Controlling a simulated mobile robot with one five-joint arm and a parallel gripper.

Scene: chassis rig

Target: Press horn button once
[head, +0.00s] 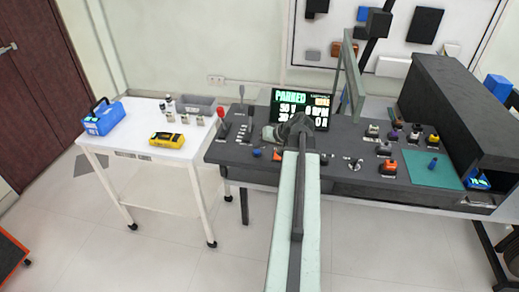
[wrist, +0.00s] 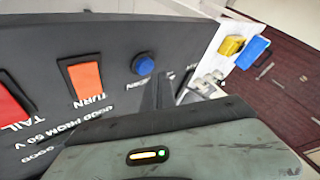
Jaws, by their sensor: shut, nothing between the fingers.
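The horn button is a round blue knob (wrist: 143,65) on the dark panel in the wrist view, with a partly hidden label beside it. In the head view it is a small blue dot (head: 257,153) at the bench's front edge, left of my arm. My gripper (wrist: 160,88) is shut and empty. Its fingers show close to the blue button, just right of and below it in the wrist view. I cannot tell whether they touch it; a gap seems to show. In the head view my arm hides most of the gripper.
An orange TURN switch (wrist: 86,80) and a red TAIL switch (wrist: 10,108) sit beside the button. A screen (head: 300,108) reads PARKED. A white cart (head: 140,150) at left holds a yellow meter (head: 167,139) and a blue box (head: 103,118).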

